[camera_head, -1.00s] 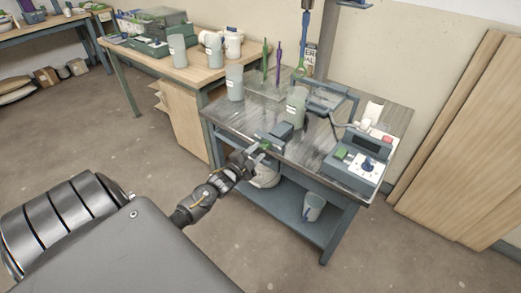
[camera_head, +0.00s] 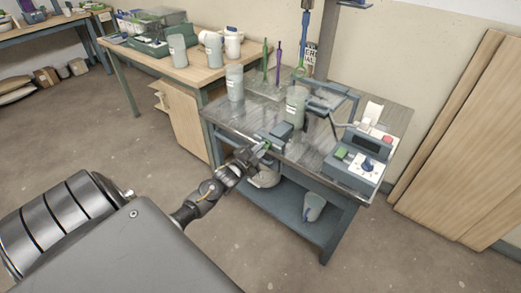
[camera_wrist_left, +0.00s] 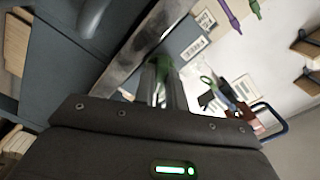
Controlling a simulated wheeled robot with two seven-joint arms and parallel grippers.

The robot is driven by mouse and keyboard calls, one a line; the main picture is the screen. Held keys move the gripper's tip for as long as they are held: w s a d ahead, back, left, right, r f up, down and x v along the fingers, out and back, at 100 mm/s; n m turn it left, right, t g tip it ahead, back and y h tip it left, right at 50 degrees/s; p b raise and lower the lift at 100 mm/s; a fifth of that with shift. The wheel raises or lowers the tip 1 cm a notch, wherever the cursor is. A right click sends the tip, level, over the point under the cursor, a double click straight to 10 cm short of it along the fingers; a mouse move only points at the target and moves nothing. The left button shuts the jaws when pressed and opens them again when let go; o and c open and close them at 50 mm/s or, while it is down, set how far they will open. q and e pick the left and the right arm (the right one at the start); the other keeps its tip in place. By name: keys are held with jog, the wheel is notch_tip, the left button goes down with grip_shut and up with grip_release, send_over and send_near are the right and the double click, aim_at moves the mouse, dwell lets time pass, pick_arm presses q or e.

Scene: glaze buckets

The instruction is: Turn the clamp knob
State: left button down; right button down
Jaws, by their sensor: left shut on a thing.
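The clamp sits at the front edge of the metal-topped work table, and its green knob (camera_head: 265,145) shows at the tip of my left gripper (camera_head: 260,150). The gripper reaches the table edge from the front left and is shut on the knob. In the left wrist view the two fingers of my left gripper (camera_wrist_left: 163,85) are close together with the green knob (camera_wrist_left: 160,66) between them. The fingers hide most of the knob, so its turn angle cannot be read. My right gripper is not in view.
A dark block (camera_head: 281,130) sits just beyond the clamp. A translucent bucket (camera_head: 297,102) stands farther back on the table. A control box (camera_head: 357,160) is at the table's right. A pail (camera_head: 314,207) rests on the lower shelf (camera_head: 290,212). The floor in front is clear.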

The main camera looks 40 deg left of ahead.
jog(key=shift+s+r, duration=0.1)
pick_arm(q)
jog(key=shift+d+n+p, duration=0.1)
jog(key=shift+n+p, duration=4.15)
jog(key=shift+n, duration=7.65)
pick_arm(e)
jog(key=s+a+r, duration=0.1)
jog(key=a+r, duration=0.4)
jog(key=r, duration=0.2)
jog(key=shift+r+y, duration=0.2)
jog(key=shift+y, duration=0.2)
pick_arm(q)
jog(key=shift+f, duration=0.1)
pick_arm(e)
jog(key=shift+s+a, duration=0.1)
